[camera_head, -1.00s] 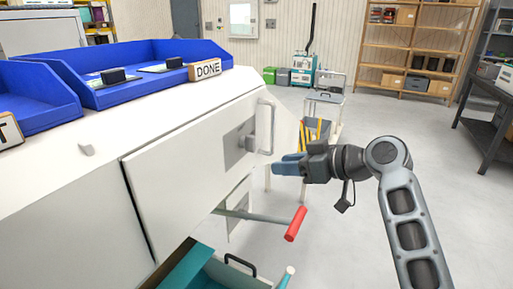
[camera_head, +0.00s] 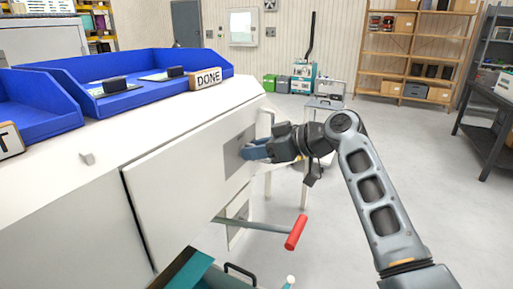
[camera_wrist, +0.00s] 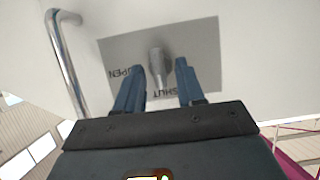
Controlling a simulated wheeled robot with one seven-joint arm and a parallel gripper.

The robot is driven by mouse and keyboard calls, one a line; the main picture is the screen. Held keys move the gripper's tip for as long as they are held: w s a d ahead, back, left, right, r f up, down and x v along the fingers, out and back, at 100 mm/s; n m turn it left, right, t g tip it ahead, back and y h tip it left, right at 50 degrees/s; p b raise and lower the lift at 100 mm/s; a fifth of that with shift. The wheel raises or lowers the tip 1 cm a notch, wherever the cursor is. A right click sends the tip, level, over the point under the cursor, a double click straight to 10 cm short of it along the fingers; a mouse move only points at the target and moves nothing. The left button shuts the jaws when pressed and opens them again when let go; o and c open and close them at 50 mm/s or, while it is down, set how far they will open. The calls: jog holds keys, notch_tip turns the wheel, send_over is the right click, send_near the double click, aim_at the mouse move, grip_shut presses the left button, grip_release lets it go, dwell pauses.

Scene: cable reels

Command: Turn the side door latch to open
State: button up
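The side door (camera_head: 185,165) is a white panel on the white cabinet, with a grey latch plate (camera_head: 236,141) near its right edge. In the wrist view the plate (camera_wrist: 200,45) carries the words OPEN, partly covered, and SHUT. The small grey latch (camera_wrist: 157,62) sticks out of it, its lower end towards SHUT. My gripper (camera_head: 246,152) is at the plate. In the wrist view its two blue fingers (camera_wrist: 160,66) are apart, one on each side of the latch; I cannot tell whether they touch it. In the head view my gripper hides the latch.
A metal bar handle (camera_wrist: 68,60) stands beside the plate. A red-ended lever (camera_head: 296,232) sticks out below the door. The floor at right (camera_head: 440,200) is clear.

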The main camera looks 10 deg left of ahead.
jog(key=shift+a, duration=0.1)
grip_shut()
dwell(0.3)
jog(key=shift+f, duration=0.1)
jog(key=shift+w+d+f+m+g+y+b, duration=0.15)
jog(key=shift+m+g+y+b, duration=0.7)
jog(key=shift+m, duration=1.4)
jog(key=shift+w+f+m+g+y+b, duration=0.25)
jog(key=shift+m+g+y+b, duration=0.6)
jog(key=shift+m, duration=1.35)
jog(key=shift+w+d+f+m+g+y+b, duration=0.2)
jog(key=shift+m+g+y+b, duration=0.65)
jog(key=shift+m, duration=1.4)
